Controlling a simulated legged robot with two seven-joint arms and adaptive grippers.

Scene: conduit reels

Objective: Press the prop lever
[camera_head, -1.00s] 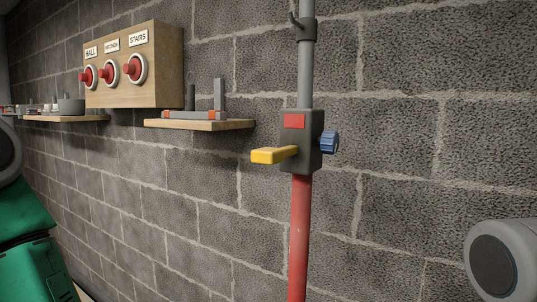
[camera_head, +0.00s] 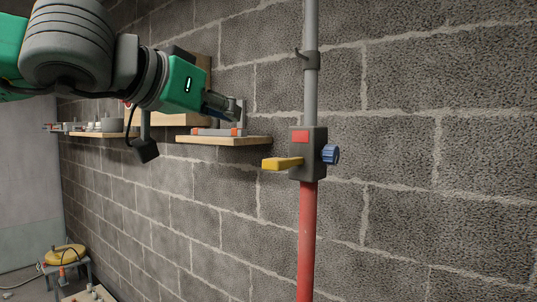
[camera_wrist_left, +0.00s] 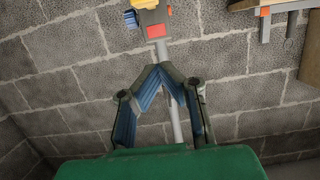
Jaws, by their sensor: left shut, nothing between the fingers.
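The yellow lever (camera_head: 282,163) sticks out to the left from a dark box (camera_head: 316,143) on a vertical pole. The box has a red square on its front and a blue knob (camera_head: 330,154) on its right. My left gripper (camera_head: 238,113) is shut and empty, above and left of the lever, apart from it. In the left wrist view the gripper (camera_wrist_left: 160,72) shows its two fingers converging, with nothing between them. That view shows the box (camera_wrist_left: 152,17) upside down, with part of the yellow lever (camera_wrist_left: 145,4) at the top edge. My right gripper is out of view.
A wooden shelf (camera_head: 225,141) with grey and orange parts is on the block wall behind my left gripper. A wooden panel (camera_head: 205,73) is mostly hidden by my arm. A yellow reel (camera_head: 65,254) stands at lower left. Space in front of the lever looks clear.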

